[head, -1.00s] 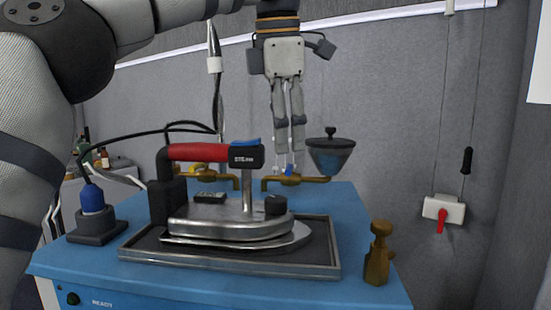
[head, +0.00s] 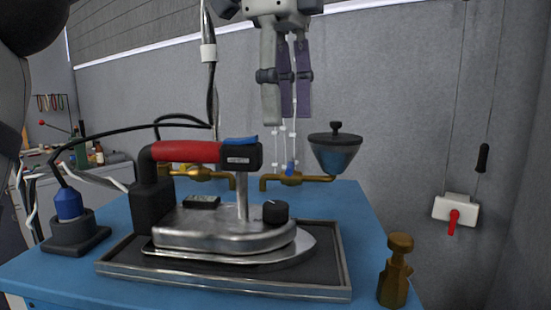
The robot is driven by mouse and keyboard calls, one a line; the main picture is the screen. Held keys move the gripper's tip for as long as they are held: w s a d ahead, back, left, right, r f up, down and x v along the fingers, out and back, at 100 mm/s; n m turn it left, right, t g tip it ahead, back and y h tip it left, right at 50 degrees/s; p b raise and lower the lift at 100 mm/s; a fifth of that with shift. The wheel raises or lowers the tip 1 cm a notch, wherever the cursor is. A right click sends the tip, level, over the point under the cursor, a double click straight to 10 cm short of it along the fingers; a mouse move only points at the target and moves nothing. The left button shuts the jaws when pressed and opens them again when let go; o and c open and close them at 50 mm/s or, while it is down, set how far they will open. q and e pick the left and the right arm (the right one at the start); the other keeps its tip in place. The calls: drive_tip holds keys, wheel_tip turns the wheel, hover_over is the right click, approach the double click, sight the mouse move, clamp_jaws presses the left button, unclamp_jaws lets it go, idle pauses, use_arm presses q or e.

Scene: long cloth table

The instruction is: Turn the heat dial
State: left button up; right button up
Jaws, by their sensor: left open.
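The steam iron (head: 225,233) lies on a dark tray, its metal tip toward the right and its red handle (head: 187,152) above. A black round dial (head: 275,211) with a small light mark stands on top of the iron's body, right of the metal post. I take it to be the heat dial. My left gripper (head: 288,118) hangs from above with its fingers pointing down. It is open and empty, higher in the picture than the dial and apart from it. My right gripper is not in view.
The metal-rimmed tray (head: 225,285) sits on a blue table top (head: 354,205). A brass fitting (head: 396,270) stands at the right front. Brass taps (head: 290,180) and a dark cup (head: 335,152) are behind the iron. A blue plug (head: 68,203) and cables are at the left.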

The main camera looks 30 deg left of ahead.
sight(276, 204)
use_arm(q)
drive_tip(key=shift+y, duration=0.3)
drive_tip(key=f, duration=0.8)
drive_tip(key=f+b, duration=0.1)
drive_tip(key=f, duration=0.3)
drive_tip(key=shift+s+a, duration=0.25)
drive_tip(key=shift+a, duration=0.15)
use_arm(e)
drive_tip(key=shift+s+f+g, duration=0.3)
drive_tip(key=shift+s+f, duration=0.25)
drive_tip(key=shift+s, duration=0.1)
use_arm(q)
drive_tip(key=shift+c, duration=0.6)
